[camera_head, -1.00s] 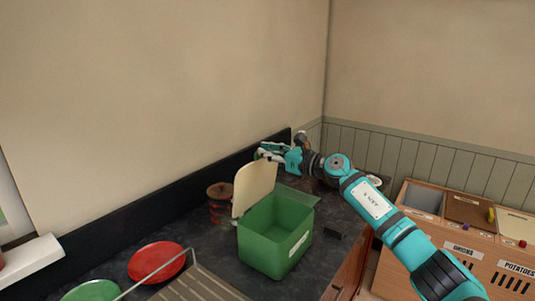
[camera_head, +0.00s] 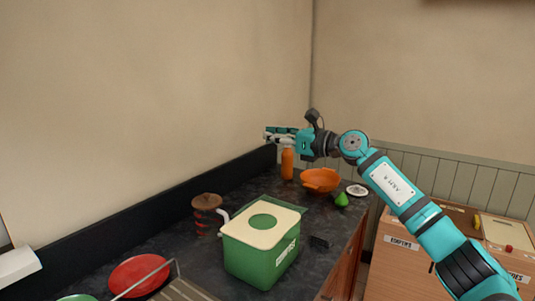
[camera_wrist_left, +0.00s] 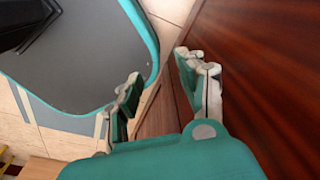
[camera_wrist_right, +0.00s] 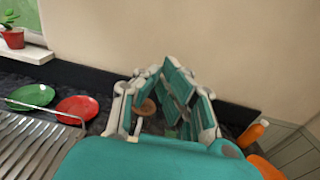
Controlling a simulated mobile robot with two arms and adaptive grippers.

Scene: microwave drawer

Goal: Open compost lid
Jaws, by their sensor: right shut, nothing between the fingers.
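The green compost bin (camera_head: 262,262) stands on the dark counter in the head view. Its cream lid (camera_head: 281,233), with a green round patch, lies down over the top, with a cream tab at its left end. My right gripper (camera_head: 270,136) is in the air above and behind the bin, apart from the lid, shut and empty; its fingers also show in the right wrist view (camera_wrist_right: 167,80). The bin is mostly hidden there behind the gripper. My left gripper (camera_wrist_left: 165,78) shows only in the left wrist view, open and empty beside brown wood.
A brown-topped jar (camera_head: 206,210) stands left of the bin. An orange bottle (camera_head: 287,164), orange bowl (camera_head: 320,180) and green pear (camera_head: 342,199) are behind it. A red plate (camera_head: 138,275) and dish rack (camera_head: 180,291) are at front left. Wooden crates (camera_head: 405,262) stand right.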

